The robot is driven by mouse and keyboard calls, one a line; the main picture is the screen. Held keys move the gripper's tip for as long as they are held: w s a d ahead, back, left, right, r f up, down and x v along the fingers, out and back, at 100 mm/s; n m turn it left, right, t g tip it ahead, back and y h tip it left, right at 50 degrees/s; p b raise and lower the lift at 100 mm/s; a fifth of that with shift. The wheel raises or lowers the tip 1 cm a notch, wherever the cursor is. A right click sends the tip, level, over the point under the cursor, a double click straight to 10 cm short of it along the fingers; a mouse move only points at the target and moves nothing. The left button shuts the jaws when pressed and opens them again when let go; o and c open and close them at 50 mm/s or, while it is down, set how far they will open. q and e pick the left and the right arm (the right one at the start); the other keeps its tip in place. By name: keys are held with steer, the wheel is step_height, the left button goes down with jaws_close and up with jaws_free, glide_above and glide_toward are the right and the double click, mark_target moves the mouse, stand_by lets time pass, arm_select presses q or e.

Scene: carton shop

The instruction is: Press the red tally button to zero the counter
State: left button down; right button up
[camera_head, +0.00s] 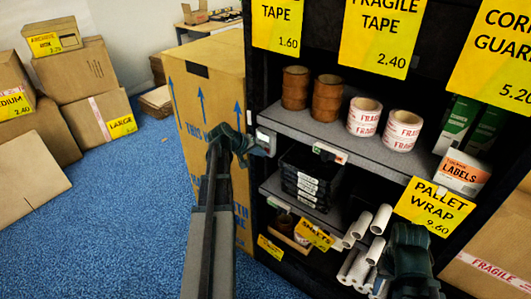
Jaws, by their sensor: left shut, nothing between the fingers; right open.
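My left gripper (262,150) is shut and empty, its tip at the left front corner of the upper grey shelf. A small pale box (267,136) is mounted at that corner, just beside the tip; I cannot tell whether they touch. A pale strip with a small green patch (330,153) sits on the same shelf's front edge, to the right. No red button can be clearly made out; it may be hidden or too small. My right gripper (411,262) is open at the lower right, in front of the white rolls.
The upper shelf (330,128) holds brown tape rolls (327,98) and FRAGILE rolls (365,116). Black trays (309,180) and white wrap rolls (357,240) are below. A tall carton (190,85) stands left of the rack. Blue carpet (120,220) is open at left.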

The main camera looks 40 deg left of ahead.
arm_select(q)
steer(key=shift+s, duration=0.9)
steer(key=shift+s, duration=0.1)
steer(key=s, duration=0.4)
steer(key=shift+s+a, duration=0.1)
steer(key=shift+s, duration=0.3)
stand_by(0.7)
steer(key=s+d+f+m+g, duration=0.2)
steer(key=d+m, duration=0.1)
steer(key=d, duration=0.8)
steer(key=s+d+f+m+g, duration=0.2)
steer(key=d+m+g, duration=0.1)
steer(key=d, duration=0.9)
steer(key=s+d+f+m+g, duration=0.1)
steer(key=d+f+m+g, duration=0.15)
steer(key=d, duration=0.85)
steer(key=s+d+m+g+y, duration=0.1)
steer(key=s+d+m+y, duration=0.2)
steer(key=s+d, duration=0.6)
steer(key=shift+d+m+y, duration=0.15)
steer(key=shift+m+y, duration=0.15)
steer(key=shift+m, duration=0.65)
